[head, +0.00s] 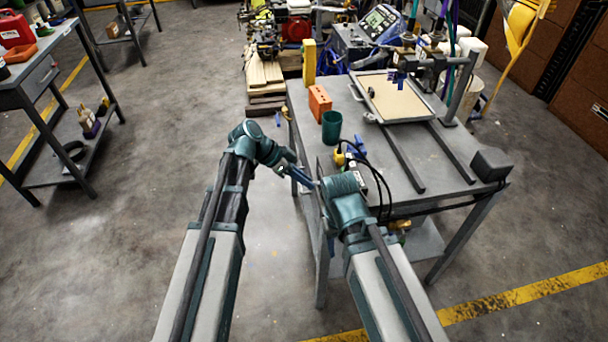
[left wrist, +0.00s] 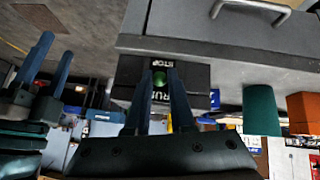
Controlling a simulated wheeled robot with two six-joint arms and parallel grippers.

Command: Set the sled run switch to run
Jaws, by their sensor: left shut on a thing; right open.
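My left gripper (left wrist: 158,80) is shut on the knob, one blue finger on each side. In the head view, my left gripper (head: 301,178) is at the table's left edge. My right gripper (left wrist: 48,68) is open and empty, beside the left one.
A green cup (head: 331,128), an orange brick (head: 320,103) and black cables (head: 378,172) are on or by the table's left side. A drawer handle (left wrist: 252,8) shows near the switch. The floor left of the table is clear.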

